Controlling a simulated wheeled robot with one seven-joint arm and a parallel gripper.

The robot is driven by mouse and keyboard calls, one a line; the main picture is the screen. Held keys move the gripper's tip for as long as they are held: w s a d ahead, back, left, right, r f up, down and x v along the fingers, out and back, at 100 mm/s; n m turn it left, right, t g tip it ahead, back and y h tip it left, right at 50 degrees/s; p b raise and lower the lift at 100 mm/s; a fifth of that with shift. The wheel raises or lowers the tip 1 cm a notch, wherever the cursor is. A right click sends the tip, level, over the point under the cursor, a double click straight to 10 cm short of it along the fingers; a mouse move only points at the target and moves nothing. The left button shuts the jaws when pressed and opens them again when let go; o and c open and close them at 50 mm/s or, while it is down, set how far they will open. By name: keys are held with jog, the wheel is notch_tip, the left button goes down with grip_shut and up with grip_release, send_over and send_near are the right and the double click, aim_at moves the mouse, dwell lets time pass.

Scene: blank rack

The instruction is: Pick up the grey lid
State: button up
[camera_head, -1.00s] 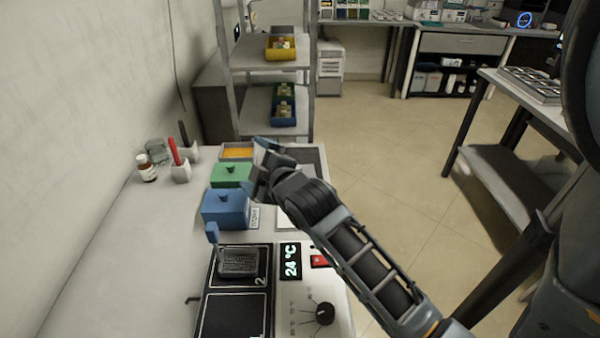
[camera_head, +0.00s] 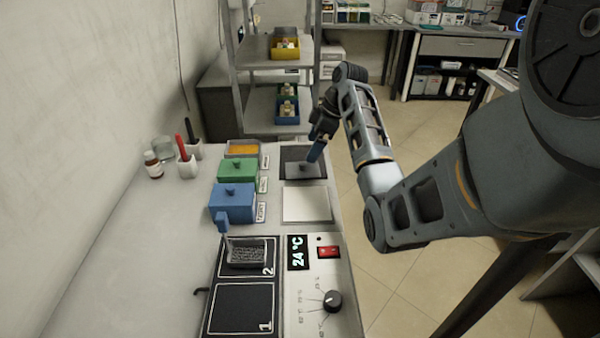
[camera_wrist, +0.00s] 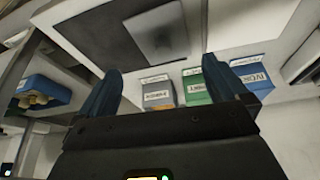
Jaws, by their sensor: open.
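The grey lid (camera_head: 302,172) lies on a dark square pad at the far right of the bench. It also shows in the wrist view (camera_wrist: 155,35) as a flat grey square near the top. The lid lies beyond the fingertips. Whether a finger touches it, I cannot tell.
An open box with orange contents (camera_head: 243,149), a green lidded box (camera_head: 238,171) and a blue lidded box (camera_head: 232,203) stand left of the pad. A white square plate (camera_head: 306,204) lies in front. A shelf rack (camera_head: 272,92) stands behind. The bench's left side is mostly clear.

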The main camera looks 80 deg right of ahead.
aim_at(304, 163)
jog(key=shift+a+p+x, duration=0.2)
jog(key=shift+p+x, duration=0.45)
jog(key=shift+x, duration=3.15)
jog(key=shift+s, duration=0.2)
jog(key=c, duration=0.8)
